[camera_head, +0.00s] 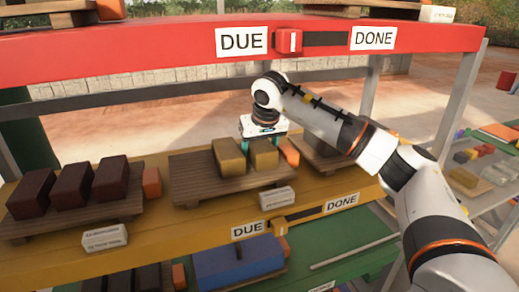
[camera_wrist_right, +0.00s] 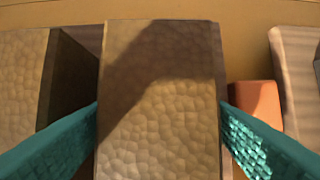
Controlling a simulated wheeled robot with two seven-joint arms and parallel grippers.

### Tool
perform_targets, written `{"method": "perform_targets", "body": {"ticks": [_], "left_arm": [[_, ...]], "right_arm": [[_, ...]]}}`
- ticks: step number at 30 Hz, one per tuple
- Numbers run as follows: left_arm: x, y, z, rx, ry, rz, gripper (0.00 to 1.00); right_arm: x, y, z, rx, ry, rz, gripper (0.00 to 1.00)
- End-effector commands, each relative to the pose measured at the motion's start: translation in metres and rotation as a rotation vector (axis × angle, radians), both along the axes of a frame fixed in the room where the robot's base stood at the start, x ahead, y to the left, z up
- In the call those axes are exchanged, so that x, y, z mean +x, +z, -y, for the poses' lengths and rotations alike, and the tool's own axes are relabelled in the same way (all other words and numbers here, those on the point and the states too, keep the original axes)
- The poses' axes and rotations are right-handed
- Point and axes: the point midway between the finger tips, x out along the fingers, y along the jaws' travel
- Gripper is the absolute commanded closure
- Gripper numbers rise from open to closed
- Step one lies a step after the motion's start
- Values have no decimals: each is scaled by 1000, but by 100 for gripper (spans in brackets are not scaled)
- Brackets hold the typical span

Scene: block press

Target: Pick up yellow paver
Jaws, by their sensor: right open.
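Two yellow-brown pavers sit on a wooden pallet (camera_head: 190,178) on the middle yellow shelf: a left paver (camera_head: 229,158) and a right paver (camera_head: 264,157). My right gripper (camera_head: 262,133) points down over the right paver. In the right wrist view, the right paver (camera_wrist_right: 158,70) lies between the two teal fingers of the gripper (camera_wrist_right: 160,108). The fingers are open, one along each side; I cannot tell whether either touches it. The left paver (camera_wrist_right: 22,75) is beside the left finger. My left gripper is not in view.
An orange block (camera_head: 290,152) stands close right of the paver and shows in the wrist view (camera_wrist_right: 256,98). Dark red pavers (camera_head: 72,184) sit on another pallet to the left. The red shelf (camera_head: 150,38) is above. A blue block (camera_head: 238,262) lies below.

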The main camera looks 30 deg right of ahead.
Motion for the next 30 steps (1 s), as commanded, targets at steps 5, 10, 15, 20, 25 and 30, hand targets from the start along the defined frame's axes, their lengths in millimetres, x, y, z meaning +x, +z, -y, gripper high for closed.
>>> {"method": "perform_targets", "body": {"ticks": [5,10,15,20,25,30], "left_arm": [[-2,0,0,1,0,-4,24],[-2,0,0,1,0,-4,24],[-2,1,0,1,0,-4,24],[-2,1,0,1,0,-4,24],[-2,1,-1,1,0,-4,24],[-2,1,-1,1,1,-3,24]], "right_arm": [[0,0,0,0,0,0,35],[0,-2,0,0,-1,0,35],[0,-4,0,0,-1,0,35],[0,-5,0,0,-1,0,35],[0,-5,0,0,-1,0,43],[0,-5,0,0,0,0,71]]}}
